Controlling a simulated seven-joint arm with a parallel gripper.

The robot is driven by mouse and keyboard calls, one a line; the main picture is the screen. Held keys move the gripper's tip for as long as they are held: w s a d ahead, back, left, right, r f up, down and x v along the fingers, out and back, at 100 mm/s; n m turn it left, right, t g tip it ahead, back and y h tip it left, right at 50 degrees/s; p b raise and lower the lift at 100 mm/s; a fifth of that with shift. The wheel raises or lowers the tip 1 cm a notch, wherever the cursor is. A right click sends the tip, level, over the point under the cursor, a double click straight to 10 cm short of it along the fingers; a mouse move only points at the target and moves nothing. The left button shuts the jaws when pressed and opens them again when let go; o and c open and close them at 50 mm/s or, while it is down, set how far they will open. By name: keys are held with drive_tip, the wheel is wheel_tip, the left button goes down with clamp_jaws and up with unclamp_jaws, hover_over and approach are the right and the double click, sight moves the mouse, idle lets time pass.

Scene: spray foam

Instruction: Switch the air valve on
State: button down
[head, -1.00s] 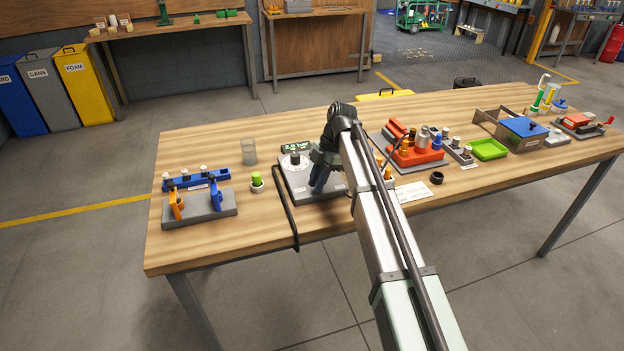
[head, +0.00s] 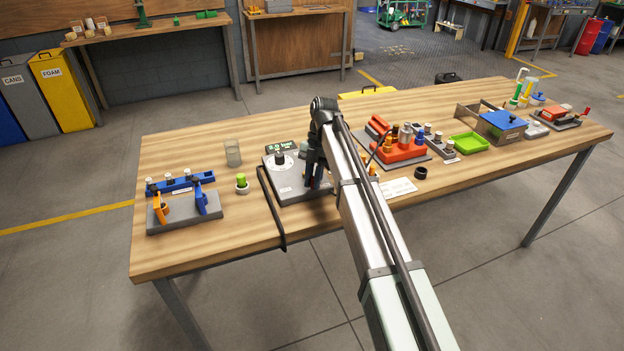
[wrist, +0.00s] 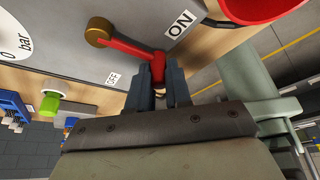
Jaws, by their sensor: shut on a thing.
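The air valve is a red lever (wrist: 130,45) on a brass pivot in the wrist view. My gripper (wrist: 158,72) is shut on the lever's free end. In the head view my gripper (head: 313,178) is over the right part of the box and mostly hides the lever.
A black hose (head: 270,210) runs along the box's left side and over the table's front edge. A green-topped piece (head: 242,182) and a blue rack (head: 180,184) stand to the left. A red block holder (head: 402,148) stands close on the right, beside my arm.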

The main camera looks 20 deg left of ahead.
drive_tip(key=shift+w, duration=0.2)
drive_tip(key=c, duration=1.2)
unclamp_jaws()
drive_tip(key=shift+f, duration=0.1)
drive_tip(key=shift+o, duration=0.7)
drive_tip(key=shift+s, duration=0.1)
drive_tip(key=shift+s, duration=0.1)
